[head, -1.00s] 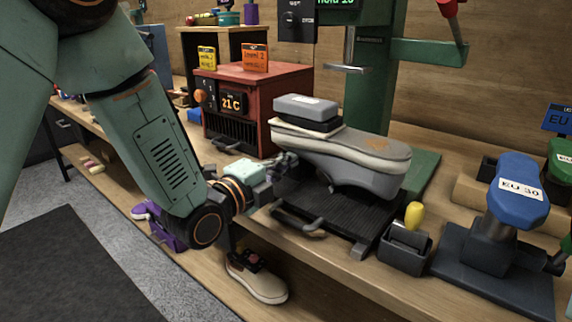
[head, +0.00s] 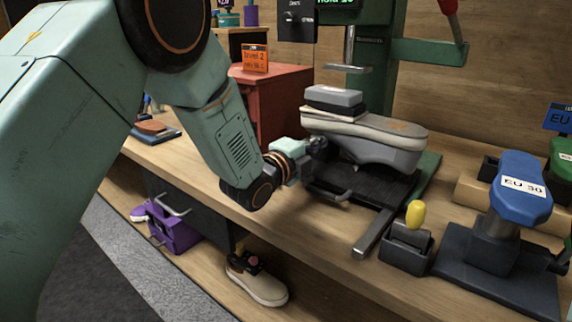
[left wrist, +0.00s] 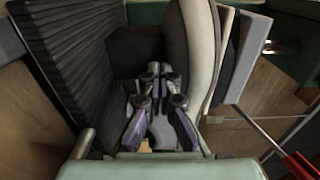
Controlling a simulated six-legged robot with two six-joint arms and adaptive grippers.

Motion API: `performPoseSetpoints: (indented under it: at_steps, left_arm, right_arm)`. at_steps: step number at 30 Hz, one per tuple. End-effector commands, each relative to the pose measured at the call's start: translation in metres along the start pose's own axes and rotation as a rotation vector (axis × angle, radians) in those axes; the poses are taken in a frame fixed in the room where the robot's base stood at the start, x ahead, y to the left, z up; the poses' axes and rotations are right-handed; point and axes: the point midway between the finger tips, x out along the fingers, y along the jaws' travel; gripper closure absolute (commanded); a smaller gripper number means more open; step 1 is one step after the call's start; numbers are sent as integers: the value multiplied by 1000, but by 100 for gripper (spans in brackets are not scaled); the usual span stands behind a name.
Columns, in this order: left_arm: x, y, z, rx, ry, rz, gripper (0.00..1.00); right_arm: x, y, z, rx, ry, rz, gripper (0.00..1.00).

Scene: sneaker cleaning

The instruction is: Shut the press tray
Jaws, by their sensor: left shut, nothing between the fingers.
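The press tray (head: 385,187) is a dark ribbed plate with a grey front handle (head: 328,193). It sits under the green press (head: 372,92), with a bare metal rail (head: 372,232) in front. My left gripper (head: 318,147) is shut and empty at the sneaker's near left end, above the tray handle.
A red heater box (head: 275,100) stands behind my left arm. A dark holder with a yellow-handled tool (head: 415,214) is right of the rail. A blue EU 30 form (head: 520,187) stands further right. A cream shoe (head: 262,285) lies on the lower shelf.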

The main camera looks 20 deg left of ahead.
Motion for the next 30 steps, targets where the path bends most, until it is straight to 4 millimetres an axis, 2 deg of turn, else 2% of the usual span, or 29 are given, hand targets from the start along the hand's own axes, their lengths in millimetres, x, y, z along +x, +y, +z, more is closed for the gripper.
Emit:
performPoseSetpoints:
  at_steps: [1, 6, 12, 30]
  left_arm:
    - [10, 1, 0, 1, 0, -2, 100]
    - [35, 1, 0, 0, 0, -1, 100]
    - [52, 1, 0, 0, 0, 0, 100]
    - [58, -3, 0, 1, 0, -6, 100]
  right_arm:
    - [2, 0, 0, 0, 0, 0, 100]
    - [5, 0, 0, 0, 0, 0, 100]
    - [7, 0, 0, 0, 0, 0, 100]
    - [7, 0, 0, 0, 0, 0, 100]
